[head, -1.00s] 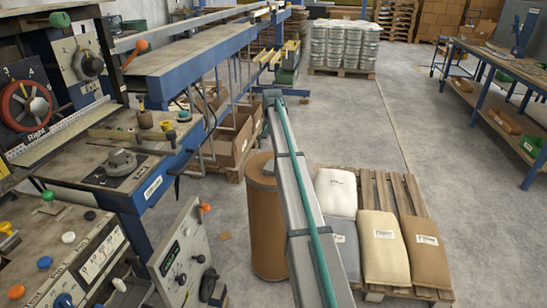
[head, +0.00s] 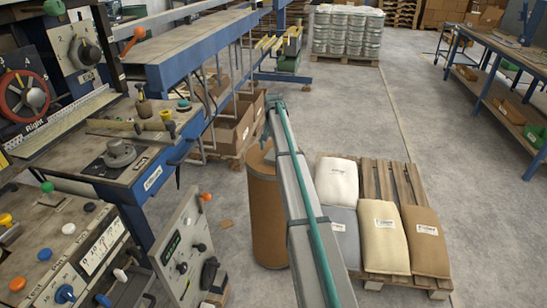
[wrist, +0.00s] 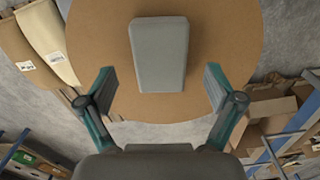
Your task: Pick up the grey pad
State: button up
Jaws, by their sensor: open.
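The grey pad (wrist: 159,54) shows in the wrist view as a long rounded block lying on the round brown top of a drum (wrist: 228,70). My gripper (wrist: 160,80) is open in that view, with one teal finger on each side of the pad's near end. The fingers look apart from the pad; I cannot tell the height between them. In the head view the drum (head: 266,215) stands on the floor, partly behind my arm.
A wooden pallet (head: 405,283) with several sacks (head: 378,237) lies right of the drum. The control console (head: 190,250) and the blue-framed machine bench (head: 150,180) stand to the left. Cardboard boxes (head: 232,130) are behind the drum. Open floor lies beyond the pallet.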

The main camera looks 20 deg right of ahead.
aim_at(274, 154)
notch_tip(274, 154, down, 3)
jog(key=shift+f, duration=0.15)
jog(key=c, duration=1.2)
jog(key=shift+o, duration=0.2)
jog(key=shift+w+r, duration=0.1)
jog(key=shift+r, duration=0.5)
notch_tip(274, 154, up, 2)
jog(key=shift+r, duration=0.15)
jog(key=s+a+r+b, duration=0.1)
jog(key=s+a+r, duration=0.5)
jog(key=s+r, duration=0.3)
jog(key=s, duration=0.3)
jog(key=shift+s+a+r+b, duration=0.2)
jog(key=shift+s+r+b, duration=0.05)
jog(key=shift+r+b, duration=0.1)
